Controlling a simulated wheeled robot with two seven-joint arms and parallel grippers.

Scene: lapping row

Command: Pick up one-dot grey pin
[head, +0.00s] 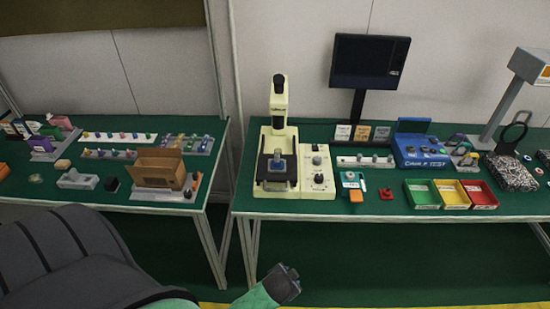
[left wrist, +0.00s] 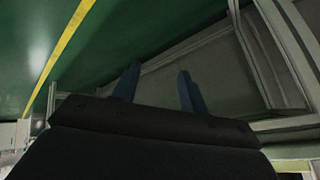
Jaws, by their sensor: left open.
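Several small grey pins stand in a white holder (head: 365,162) on the right-hand table in the head view. They are too small for any dots to be made out, so I cannot tell which is the one-dot grey pin. My left gripper (left wrist: 156,74) shows in the left wrist view with its two blue fingers apart and nothing between them. It is low, with the green floor and pale table frames around it, away from the pins.
A cream microscope-like machine (head: 279,130) stands left of the holder. A blue test box (head: 420,152) and green, yellow and red bins (head: 452,207) are to the right. The left table (head: 105,205) carries pin strips and a cardboard box (head: 158,168). A gap separates the tables.

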